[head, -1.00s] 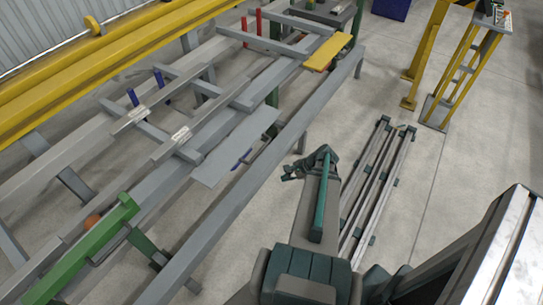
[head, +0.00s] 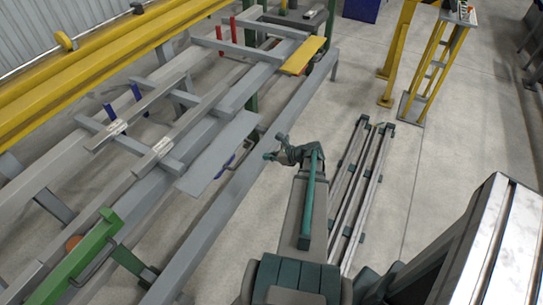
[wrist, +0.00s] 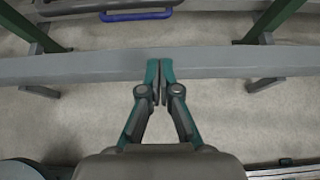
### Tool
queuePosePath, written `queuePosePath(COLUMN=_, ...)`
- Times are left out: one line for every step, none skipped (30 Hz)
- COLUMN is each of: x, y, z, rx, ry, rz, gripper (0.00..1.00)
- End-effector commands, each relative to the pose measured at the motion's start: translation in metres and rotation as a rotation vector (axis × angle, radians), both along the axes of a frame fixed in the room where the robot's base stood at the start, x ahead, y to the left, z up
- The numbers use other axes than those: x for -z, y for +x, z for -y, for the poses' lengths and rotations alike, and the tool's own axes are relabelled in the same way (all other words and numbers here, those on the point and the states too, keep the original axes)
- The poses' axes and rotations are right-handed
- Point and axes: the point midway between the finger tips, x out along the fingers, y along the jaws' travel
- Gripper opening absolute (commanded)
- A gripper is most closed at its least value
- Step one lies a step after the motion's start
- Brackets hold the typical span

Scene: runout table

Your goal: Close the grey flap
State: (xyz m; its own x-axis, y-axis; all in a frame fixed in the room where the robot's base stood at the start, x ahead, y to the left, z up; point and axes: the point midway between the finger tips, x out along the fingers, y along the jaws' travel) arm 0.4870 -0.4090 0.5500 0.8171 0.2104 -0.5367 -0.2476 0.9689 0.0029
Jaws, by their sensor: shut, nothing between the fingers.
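The grey flap (head: 218,153) is a long flat panel at the inner side of the runout table. It sticks out towards the near long grey rail (head: 235,185); its exact tilt is hard to tell. My gripper (head: 269,157) is just on my side of that rail, to the right of the flap and apart from it. In the wrist view my gripper (wrist: 160,68) has its fingers together and empty, with tips overlapping the grey rail (wrist: 70,68) in the picture. A blue handle (wrist: 137,16) shows beyond the rail.
A yellow plate (head: 302,56) lies at the table's far end. A green arm (head: 88,247) stands at the near left. Rails lie on the floor (head: 355,190) right of my arm, and a yellow stand (head: 438,65) is farther back. Open floor surrounds them.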

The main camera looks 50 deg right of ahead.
Motion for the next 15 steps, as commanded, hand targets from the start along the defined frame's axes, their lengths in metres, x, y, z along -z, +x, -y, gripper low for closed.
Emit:
queuePosePath(x=0.007, y=0.009, z=-0.002, rx=-0.003, ry=0.001, rz=0.000, gripper=0.00)
queuePosePath(x=0.010, y=0.014, z=-0.003, rx=-0.003, ry=0.000, rz=-0.001, gripper=0.00)
queuePosePath(x=0.015, y=0.021, z=-0.005, rx=-0.004, ry=0.001, rz=-0.001, gripper=0.00)
queuePosePath(x=0.018, y=0.026, z=-0.006, rx=-0.004, ry=0.001, rz=-0.001, gripper=0.00)
queuePosePath(x=0.021, y=0.031, z=-0.007, rx=-0.004, ry=0.000, rz=-0.001, gripper=0.00)
queuePosePath(x=0.025, y=0.037, z=-0.009, rx=-0.004, ry=0.000, rz=-0.001, gripper=0.00)
queuePosePath(x=0.028, y=0.042, z=-0.010, rx=-0.004, ry=0.000, rz=-0.001, gripper=0.00)
queuePosePath(x=0.031, y=0.047, z=-0.011, rx=-0.004, ry=0.000, rz=-0.001, gripper=0.00)
queuePosePath(x=0.035, y=0.052, z=-0.013, rx=-0.004, ry=0.000, rz=-0.001, gripper=0.00)
queuePosePath(x=0.037, y=0.056, z=-0.014, rx=-0.004, ry=0.000, rz=-0.001, gripper=0.00)
queuePosePath(x=0.025, y=0.054, z=-0.015, rx=-0.002, ry=-0.002, rz=0.002, gripper=0.00)
queuePosePath(x=0.018, y=0.055, z=-0.015, rx=-0.001, ry=-0.003, rz=0.002, gripper=0.00)
queuePosePath(x=0.014, y=0.055, z=-0.015, rx=-0.001, ry=-0.004, rz=0.001, gripper=0.00)
queuePosePath(x=0.011, y=0.056, z=-0.015, rx=-0.002, ry=-0.003, rz=0.001, gripper=0.00)
queuePosePath(x=0.007, y=0.057, z=-0.015, rx=-0.002, ry=-0.003, rz=0.000, gripper=0.00)
